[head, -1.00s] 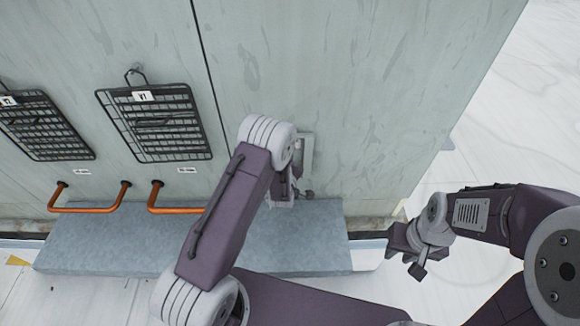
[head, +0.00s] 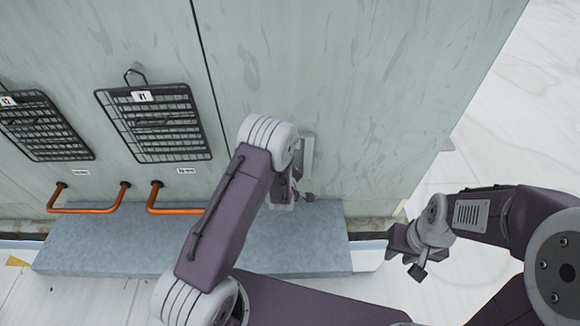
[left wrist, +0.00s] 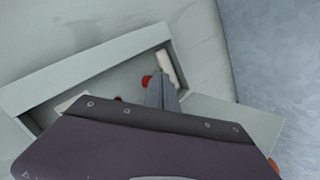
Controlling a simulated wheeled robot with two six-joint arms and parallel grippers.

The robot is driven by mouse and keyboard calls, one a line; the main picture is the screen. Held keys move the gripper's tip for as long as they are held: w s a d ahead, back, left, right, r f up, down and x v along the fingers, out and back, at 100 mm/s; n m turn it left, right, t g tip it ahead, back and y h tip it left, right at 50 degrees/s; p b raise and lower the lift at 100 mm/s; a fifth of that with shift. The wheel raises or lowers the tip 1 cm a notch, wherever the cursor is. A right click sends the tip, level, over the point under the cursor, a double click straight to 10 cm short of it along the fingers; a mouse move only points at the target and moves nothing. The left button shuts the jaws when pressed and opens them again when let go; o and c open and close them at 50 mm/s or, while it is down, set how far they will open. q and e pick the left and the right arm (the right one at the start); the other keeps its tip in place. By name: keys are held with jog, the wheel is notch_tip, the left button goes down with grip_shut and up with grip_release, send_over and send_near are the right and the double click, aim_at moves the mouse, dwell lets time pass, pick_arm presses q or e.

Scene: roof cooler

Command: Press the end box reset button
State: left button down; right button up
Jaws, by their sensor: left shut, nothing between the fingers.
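The end box (head: 307,152) is a pale box on the grey-green wall, mostly hidden behind my left arm in the head view. In the left wrist view its frame (left wrist: 85,68) surrounds a recess. A red button (left wrist: 147,81) shows inside, right beside the tip of my left gripper (left wrist: 162,84); I cannot tell whether they touch. A second red spot (left wrist: 118,98) is partly hidden by the gripper body. My left gripper is shut and empty, its fingers reaching into the recess beside a white piece (left wrist: 166,66). My right gripper (head: 405,253) hangs away from the wall at the right.
Two black wire racks (head: 158,122) hang on the wall at the left, above orange handles (head: 88,209). A blue-grey step (head: 100,250) lies along the wall's foot. The pale floor (head: 480,130) is open at the right.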

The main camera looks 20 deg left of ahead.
pick_arm(q)
jog(key=s+d, duration=0.1)
jog(key=s, duration=0.5)
jog(key=shift+d, duration=0.35)
dwell(0.4)
